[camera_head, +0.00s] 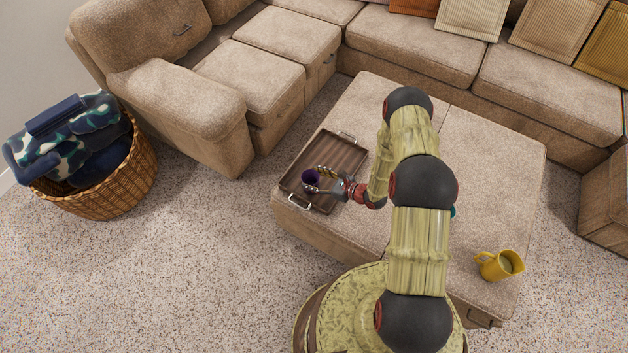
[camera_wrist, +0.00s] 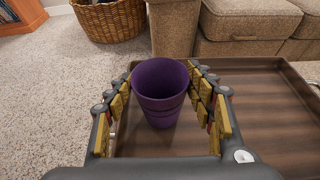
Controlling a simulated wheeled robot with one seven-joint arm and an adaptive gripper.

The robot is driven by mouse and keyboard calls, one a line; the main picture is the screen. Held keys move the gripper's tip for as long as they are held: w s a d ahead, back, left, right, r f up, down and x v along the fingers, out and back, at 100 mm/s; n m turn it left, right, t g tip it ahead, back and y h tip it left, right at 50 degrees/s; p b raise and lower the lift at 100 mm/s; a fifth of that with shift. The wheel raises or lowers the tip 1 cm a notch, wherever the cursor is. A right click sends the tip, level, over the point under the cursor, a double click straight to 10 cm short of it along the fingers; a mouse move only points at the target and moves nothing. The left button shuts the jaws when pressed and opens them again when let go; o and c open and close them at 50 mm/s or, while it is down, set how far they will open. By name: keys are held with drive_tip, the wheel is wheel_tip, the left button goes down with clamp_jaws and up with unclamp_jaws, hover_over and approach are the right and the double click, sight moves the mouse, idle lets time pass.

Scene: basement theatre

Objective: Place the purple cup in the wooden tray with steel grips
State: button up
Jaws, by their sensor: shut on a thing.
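The purple cup (camera_head: 310,177) is upright between the fingers of my gripper (camera_head: 325,178). In the wrist view the cup (camera_wrist: 160,88) stands between both fingers of my gripper (camera_wrist: 160,100), which is shut on it. The wooden tray with steel grips (camera_head: 343,158) lies on the beige ottoman, and its brown base also shows in the wrist view (camera_wrist: 265,110). The cup is over the near left part of the tray. I cannot tell whether its bottom touches the tray.
A yellow pitcher (camera_head: 499,265) stands at the right of the ottoman (camera_head: 490,170). A teal thing (camera_head: 453,212) is mostly hidden behind my arm. A beige sofa (camera_head: 420,50) runs behind.

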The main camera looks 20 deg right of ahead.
drive_tip(key=o, duration=1.1)
drive_tip(key=shift+f, duration=0.1)
